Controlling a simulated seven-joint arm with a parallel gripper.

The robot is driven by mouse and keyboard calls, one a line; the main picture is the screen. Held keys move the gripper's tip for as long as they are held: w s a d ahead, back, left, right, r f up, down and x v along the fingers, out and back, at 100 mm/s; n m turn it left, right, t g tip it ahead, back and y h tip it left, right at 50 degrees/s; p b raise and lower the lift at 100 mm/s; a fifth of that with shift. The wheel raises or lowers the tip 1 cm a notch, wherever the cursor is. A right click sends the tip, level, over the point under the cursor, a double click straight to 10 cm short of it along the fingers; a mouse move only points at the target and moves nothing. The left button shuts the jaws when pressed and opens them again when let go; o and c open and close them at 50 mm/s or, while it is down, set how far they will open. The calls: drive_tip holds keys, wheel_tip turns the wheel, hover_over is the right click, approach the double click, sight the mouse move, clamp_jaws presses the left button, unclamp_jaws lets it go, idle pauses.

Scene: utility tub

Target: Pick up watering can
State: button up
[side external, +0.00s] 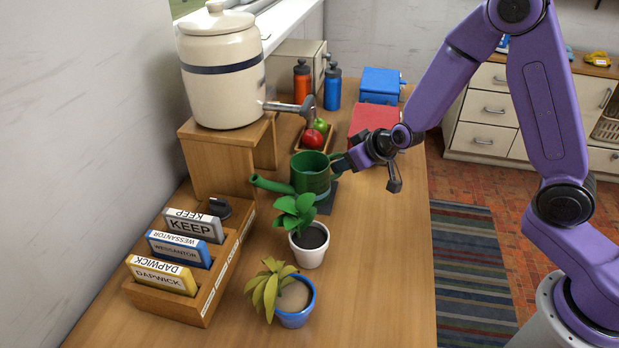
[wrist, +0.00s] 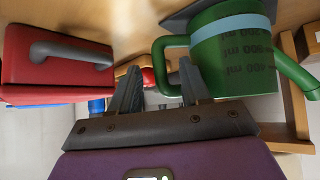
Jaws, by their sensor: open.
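The green watering can (side external: 311,174) stands upright on a dark flat pad (side external: 327,203) on the wooden counter, its spout toward the left in the side view. In the wrist view the can (wrist: 232,50) is at the upper right, with its handle (wrist: 168,62) reaching left toward my fingers. My gripper (side external: 368,174) is just right of the can in the side view. In the wrist view my gripper (wrist: 158,82) is open, its two fingers apart, with the handle close to the right finger. I cannot tell whether they touch. Nothing is held.
A red box (side external: 373,118) stands behind my gripper. Two potted plants, one in a white pot (side external: 311,249) and one in a blue pot (side external: 296,312), stand in front of the can. A large crock (side external: 222,75) on a wooden stand and a file tray (side external: 212,294) are left.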

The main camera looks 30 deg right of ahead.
drive_tip(key=shift+x, duration=0.9)
clamp_jaws()
drive_tip(key=shift+r, duration=0.2)
drive_tip(key=shift+r, duration=0.9)
drive_tip(key=s+d+r, duration=0.1)
drive_tip(key=s+d, duration=1.1)
drive_tip(key=shift+s+d+r, duration=0.2)
drive_tip(key=shift+s+d, duration=0.1)
drive_tip(key=shift+d, duration=0.05)
